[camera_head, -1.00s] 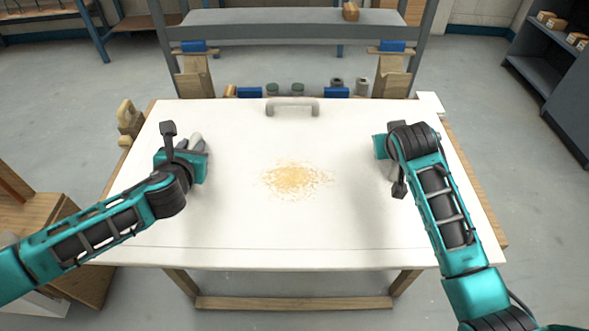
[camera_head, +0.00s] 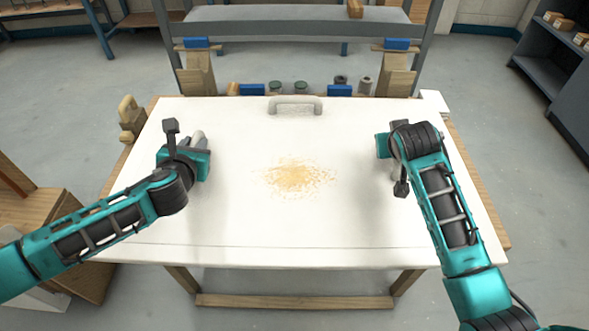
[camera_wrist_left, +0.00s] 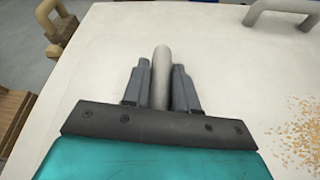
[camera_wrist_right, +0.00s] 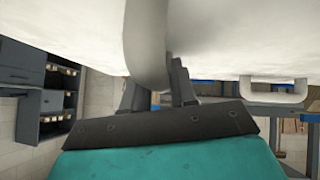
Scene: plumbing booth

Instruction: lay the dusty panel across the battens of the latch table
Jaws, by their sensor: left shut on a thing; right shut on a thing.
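The panel (camera_head: 240,225) is a broad white board with tan dust (camera_head: 297,178) scattered over its middle. It lies roughly level over a wooden table (camera_head: 295,301), whose wooden edge shows at both sides; whether it rests on battens is hidden. A grey far handle (camera_head: 295,104) stands free at its back edge. My left gripper (camera_wrist_left: 160,82) is shut on the panel's left handle (camera_wrist_left: 161,65). My right gripper (camera_wrist_right: 158,85) is shut on its right handle (camera_wrist_right: 147,40); in the head view my right wrist mostly hides this grip.
Behind the panel, wooden posts with blue blocks (camera_head: 397,44), small jars (camera_head: 301,87) and a grey rack (camera_head: 300,28) stand close. A wooden latch-like piece (camera_head: 131,117) sits at the left edge. A dark shelf (camera_head: 550,80) stands far right. Open floor lies around.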

